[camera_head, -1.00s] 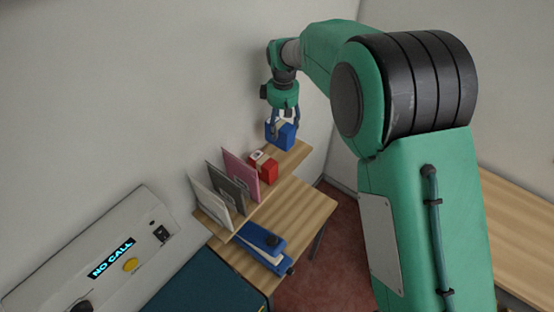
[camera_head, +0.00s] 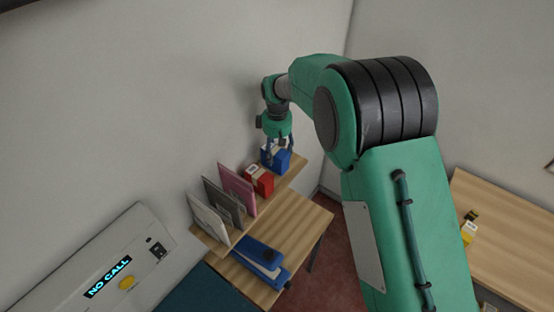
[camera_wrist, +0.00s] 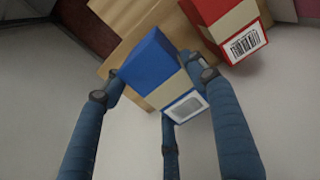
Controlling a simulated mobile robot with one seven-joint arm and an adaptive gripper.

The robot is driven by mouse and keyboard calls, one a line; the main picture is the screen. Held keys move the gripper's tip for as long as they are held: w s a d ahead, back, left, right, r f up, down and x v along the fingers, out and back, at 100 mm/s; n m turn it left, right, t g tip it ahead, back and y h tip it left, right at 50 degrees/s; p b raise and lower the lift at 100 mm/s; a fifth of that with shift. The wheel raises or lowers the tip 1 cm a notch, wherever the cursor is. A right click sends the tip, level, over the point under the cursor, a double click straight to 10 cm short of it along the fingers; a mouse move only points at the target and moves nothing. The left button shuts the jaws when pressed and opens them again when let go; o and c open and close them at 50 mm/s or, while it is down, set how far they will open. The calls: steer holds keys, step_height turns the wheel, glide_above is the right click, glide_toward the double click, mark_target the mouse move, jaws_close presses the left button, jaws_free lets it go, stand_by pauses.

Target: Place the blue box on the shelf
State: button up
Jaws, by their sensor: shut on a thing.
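The blue box (camera_head: 280,162) is at the right end of the wooden shelf (camera_head: 294,170), just right of a red box (camera_head: 259,179). My gripper (camera_head: 276,146) is above the blue box with its fingers around it. In the wrist view the blue box (camera_wrist: 152,65) is between the blue fingers of my gripper (camera_wrist: 160,88), with its beige band and pale label showing. The shelf surface (camera_wrist: 125,15) shows beneath it. I cannot tell whether the box's underside touches the shelf.
The red box with a barcode label (camera_wrist: 225,30) stands close beside the blue box. Upright pink (camera_head: 236,188), dark and pale folders stand further left on the shelf. A wooden counter (camera_head: 510,235) is at right.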

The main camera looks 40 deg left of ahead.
steer(key=shift+f, duration=1.8)
steer(key=shift+f, duration=0.1)
steer(key=o, duration=1.4)
steer(key=shift+c, duration=0.2)
step_height(320, 180, up, 12)
steer(key=shift+r+b, duration=0.1)
steer(key=shift+b, duration=0.45)
steer(key=shift+d, duration=0.1)
